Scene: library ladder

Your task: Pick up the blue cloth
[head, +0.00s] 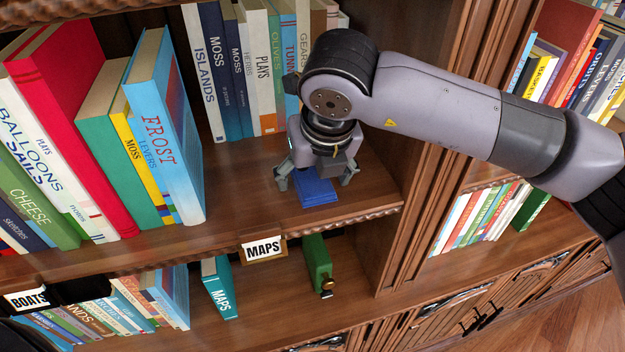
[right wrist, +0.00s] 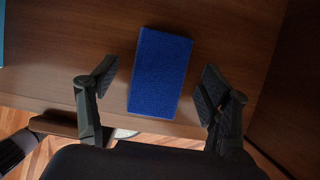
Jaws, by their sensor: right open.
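The blue cloth (head: 314,188) is a flat folded rectangle lying on the wooden shelf near its front edge. It also shows in the right wrist view (right wrist: 160,72). My right gripper (head: 318,180) is above the cloth, pointing down, and partly hides its back part in the head view. In the right wrist view the gripper (right wrist: 157,82) is open, with one finger on each side of the cloth and a gap to both. My left gripper cannot be made out in the head view.
Upright books (head: 240,70) stand behind the cloth, and more books (head: 165,130) stand to its left. A vertical wooden divider (head: 430,150) rises to the right. A MAPS label (head: 264,249) hangs on the shelf edge. A green book (head: 318,262) stands on the shelf below.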

